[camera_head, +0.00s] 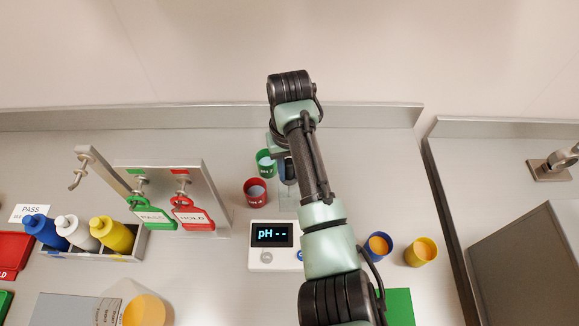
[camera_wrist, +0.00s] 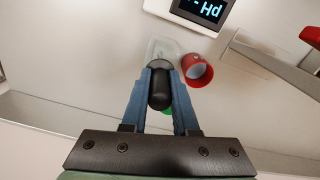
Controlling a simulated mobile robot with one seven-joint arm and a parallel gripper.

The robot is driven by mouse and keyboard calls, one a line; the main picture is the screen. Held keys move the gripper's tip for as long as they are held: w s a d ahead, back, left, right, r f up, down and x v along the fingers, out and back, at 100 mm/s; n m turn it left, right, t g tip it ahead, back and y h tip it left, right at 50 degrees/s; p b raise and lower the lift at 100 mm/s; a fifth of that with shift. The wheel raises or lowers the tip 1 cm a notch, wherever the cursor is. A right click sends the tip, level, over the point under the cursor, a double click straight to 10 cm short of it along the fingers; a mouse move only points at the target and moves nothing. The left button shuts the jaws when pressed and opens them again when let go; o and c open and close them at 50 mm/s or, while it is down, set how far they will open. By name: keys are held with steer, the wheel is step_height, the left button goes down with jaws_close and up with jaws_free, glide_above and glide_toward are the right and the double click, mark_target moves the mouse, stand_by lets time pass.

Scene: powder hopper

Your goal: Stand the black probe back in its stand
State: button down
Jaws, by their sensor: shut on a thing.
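My gripper (camera_wrist: 161,78) is shut on the black probe (camera_wrist: 159,92), whose rounded dark top sits between the two blue fingers in the wrist view. A pale, see-through stand (camera_wrist: 160,46) shows just past the fingertips. The probe's lower end is hidden, so I cannot tell whether it is in the stand or above it. In the head view my gripper (camera_head: 285,172) is partly hidden behind my arm, right of the green cup; the clear stand (camera_head: 287,195) shows faintly below it.
A red cup (camera_head: 255,192) and a green cup (camera_head: 265,162) stand close left of my gripper. The pH meter (camera_head: 272,246) is in front, reading "pH --". A blue cup (camera_head: 378,247) and yellow cup (camera_head: 421,252) stand right. A tag rack (camera_head: 210,175) stands left.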

steer(key=shift+f+b, duration=0.55)
steer(key=shift+f, duration=0.6)
steer(key=c, duration=0.6)
jaws_free()
steer(key=shift+o, duration=0.3)
steer(key=o, duration=0.5)
steer(key=shift+o, duration=0.2)
step_height(320, 180, up, 8)
steer(key=p, duration=0.7)
steer(key=shift+f+p, duration=0.1)
steer(key=shift+p, duration=0.3)
steer(key=shift+f, duration=0.1)
